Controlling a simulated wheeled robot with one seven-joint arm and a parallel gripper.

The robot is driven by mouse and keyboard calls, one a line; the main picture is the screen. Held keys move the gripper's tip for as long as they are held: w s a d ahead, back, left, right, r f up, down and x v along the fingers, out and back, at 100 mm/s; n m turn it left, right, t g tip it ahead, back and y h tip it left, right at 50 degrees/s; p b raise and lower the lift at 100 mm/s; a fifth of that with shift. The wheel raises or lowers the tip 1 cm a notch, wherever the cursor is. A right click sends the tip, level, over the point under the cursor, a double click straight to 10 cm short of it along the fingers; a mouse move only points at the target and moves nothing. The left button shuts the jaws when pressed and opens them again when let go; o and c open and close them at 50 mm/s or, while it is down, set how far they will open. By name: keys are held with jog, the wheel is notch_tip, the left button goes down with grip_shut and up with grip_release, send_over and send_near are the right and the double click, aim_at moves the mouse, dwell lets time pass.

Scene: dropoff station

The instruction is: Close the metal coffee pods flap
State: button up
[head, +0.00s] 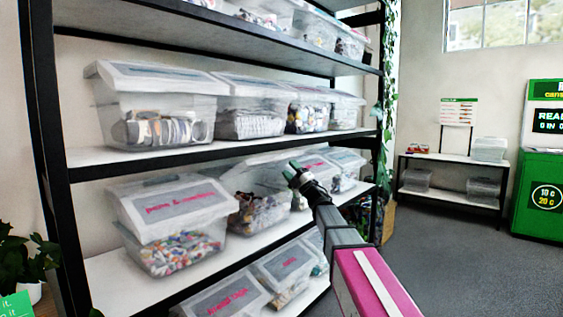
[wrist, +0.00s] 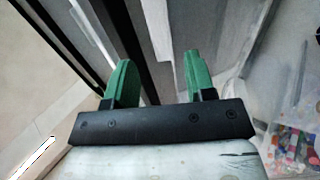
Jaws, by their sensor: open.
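I cannot tell from the labels which clear bin is the metal coffee pods one. Several clear bins with whitish flaps stand on the shelves. My gripper (head: 292,174) has green fingers and is open and empty. In the head view it appears in front of the second bin (head: 252,211) on the lower middle shelf, whose flap is partly hidden. In the wrist view the gripper (wrist: 155,82) shows its two green fingers apart, with nothing between them. A dark shelf edge (wrist: 125,40) passes behind the fingers. I see no clear contact with a flap.
A bin with a pink label (head: 177,200) and colourful contents stands at the left of that shelf. Bins line the shelf above (head: 155,120) and the one below (head: 225,298). A low table (head: 448,180) and a green machine (head: 541,180) stand right. The grey floor (head: 450,265) is open.

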aim_at(280, 157)
jog(key=x, duration=0.5)
jog(key=shift+w+a+r, duration=0.15)
jog(key=shift+r, duration=0.1)
grip_shut()
